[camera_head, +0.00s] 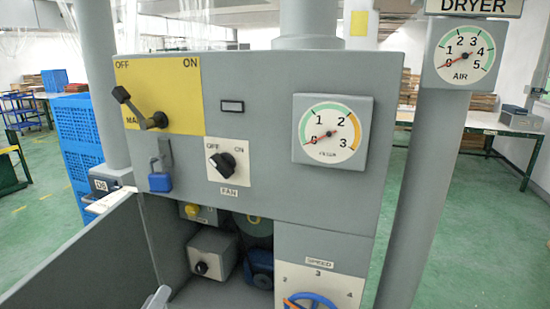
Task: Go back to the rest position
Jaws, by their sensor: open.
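My gripper is not recognisable in this view. A small pale grey piece shows at the bottom edge, left of centre, and I cannot tell what it is. A grey control panel (260,90) stands in front of me. Its black main lever (142,110) sits on a yellow plate, its knob end up and left, below the word OFF. A black fan knob (222,163) sits on a white plate marked OFF and ON; its exact setting is hard to read. A blue padlock (160,180) hangs below the lever.
A round gauge (333,132) and the air gauge (465,55) both have red needles near 0. A blue speed handwheel (310,302) is cut off below. A grey panel wall (85,262) fills the lower left. Green floor (475,240) is open at right; blue crates (80,130) stand left.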

